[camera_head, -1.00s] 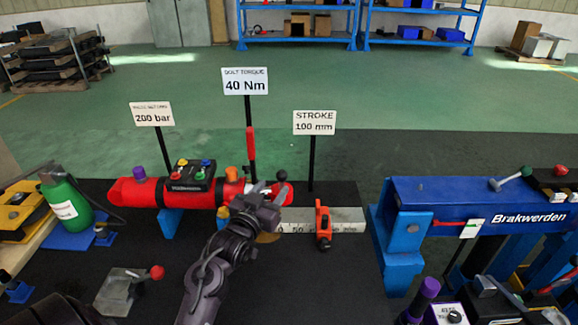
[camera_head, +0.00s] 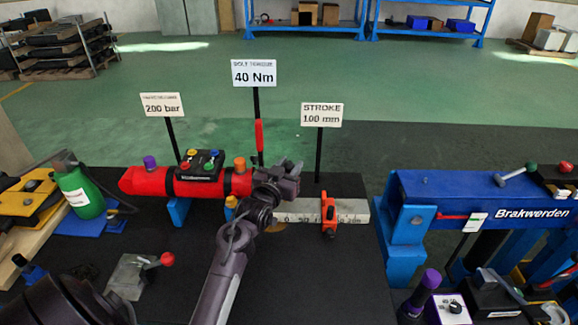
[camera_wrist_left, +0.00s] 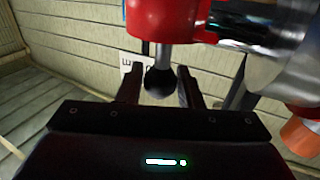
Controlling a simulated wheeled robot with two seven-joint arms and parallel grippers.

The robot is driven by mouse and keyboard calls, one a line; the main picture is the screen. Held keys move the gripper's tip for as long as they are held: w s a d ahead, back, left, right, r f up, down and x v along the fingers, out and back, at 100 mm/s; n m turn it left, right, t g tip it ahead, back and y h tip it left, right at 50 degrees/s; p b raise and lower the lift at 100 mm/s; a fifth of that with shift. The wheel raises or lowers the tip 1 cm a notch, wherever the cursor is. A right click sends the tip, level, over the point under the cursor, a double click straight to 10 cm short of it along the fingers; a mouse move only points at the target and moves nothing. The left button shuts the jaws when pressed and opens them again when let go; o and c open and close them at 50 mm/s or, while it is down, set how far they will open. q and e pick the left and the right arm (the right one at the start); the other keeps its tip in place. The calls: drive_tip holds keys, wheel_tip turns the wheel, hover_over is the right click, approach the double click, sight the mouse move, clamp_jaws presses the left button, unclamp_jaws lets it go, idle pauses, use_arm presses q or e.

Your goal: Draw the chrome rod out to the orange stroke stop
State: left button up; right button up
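My left gripper (camera_head: 289,170) is at the right end of the red cylinder (camera_head: 150,182) in the head view. It hides most of the chrome rod there. In the left wrist view a dark ball knob (camera_wrist_left: 160,84) on a short stem shows between its two spread fingers (camera_wrist_left: 160,90); I see no clear contact. The shiny rod (camera_wrist_left: 262,20) runs beside the red body there. The orange stroke stop (camera_head: 328,215) stands on the grey scale bar (camera_head: 355,207), right of the gripper. My right gripper is out of view.
Signs stand behind the cylinder; the stroke sign (camera_head: 321,114) reads 100 mm. A blue beam stand (camera_head: 440,190) is at the right.

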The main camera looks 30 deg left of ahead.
use_arm(q)
clamp_jaws()
drive_tip(key=w+d, duration=0.5)
drive_tip(key=d, duration=0.4)
drive_tip(key=shift+w, duration=0.2)
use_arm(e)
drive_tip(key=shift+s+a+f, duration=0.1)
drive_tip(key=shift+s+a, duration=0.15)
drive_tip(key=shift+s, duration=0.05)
use_arm(q)
drive_tip(key=shift+r, duration=0.1)
drive_tip(key=shift+o, duration=0.7)
unclamp_jaws()
drive_tip(key=shift+o, duration=1.3)
drive_tip(key=shift+w+d, duration=0.1)
drive_tip(key=shift+d, duration=0.05)
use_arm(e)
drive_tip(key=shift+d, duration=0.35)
